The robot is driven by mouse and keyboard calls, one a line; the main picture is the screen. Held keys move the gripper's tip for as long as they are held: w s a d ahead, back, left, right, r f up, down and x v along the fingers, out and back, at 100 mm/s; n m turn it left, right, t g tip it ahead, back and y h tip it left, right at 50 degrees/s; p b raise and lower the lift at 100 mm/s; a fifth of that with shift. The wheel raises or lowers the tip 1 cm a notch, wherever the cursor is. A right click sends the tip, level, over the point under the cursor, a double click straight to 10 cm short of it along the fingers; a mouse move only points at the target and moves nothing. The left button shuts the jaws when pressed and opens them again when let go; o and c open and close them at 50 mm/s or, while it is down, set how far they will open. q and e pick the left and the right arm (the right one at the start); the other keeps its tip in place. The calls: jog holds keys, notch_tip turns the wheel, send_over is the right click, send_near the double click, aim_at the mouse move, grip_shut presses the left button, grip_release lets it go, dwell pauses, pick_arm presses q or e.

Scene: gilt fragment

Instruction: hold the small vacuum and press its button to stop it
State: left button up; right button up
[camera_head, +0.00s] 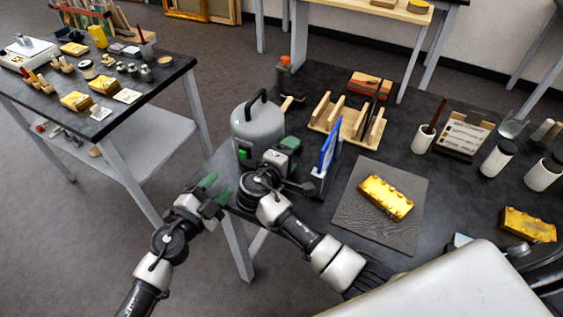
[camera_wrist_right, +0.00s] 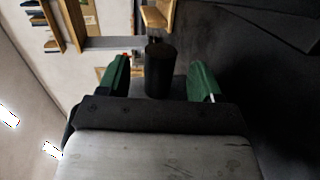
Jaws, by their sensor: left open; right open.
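The small vacuum (camera_head: 258,124) is a grey canister with a black handle on top, upright at the near left corner of the dark table. A green button (camera_head: 243,154) shows low on its front. My right gripper (camera_head: 283,150) is close in front of the vacuum's right side and partly covers it. In the right wrist view its green fingers (camera_wrist_right: 160,78) are apart, with a dark cylinder (camera_wrist_right: 160,68) showing between them; I cannot tell what it is or whether it is touched. My left gripper (camera_head: 215,188) is open and empty, below and left of the vacuum, off the table's edge.
A yellow block (camera_head: 386,197) lies on a grey mat (camera_head: 352,216). A second table (camera_head: 160,84) with small objects stands left, across open floor.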

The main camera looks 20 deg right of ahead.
jog(key=shift+w+d+f, duration=0.1)
jog(key=shift+w+d, duration=0.2)
jog(key=shift+d, duration=0.1)
grip_shut()
pick_arm(q)
grip_shut()
pick_arm(e)
jog(key=shift+f, duration=0.1)
dwell(1.7)
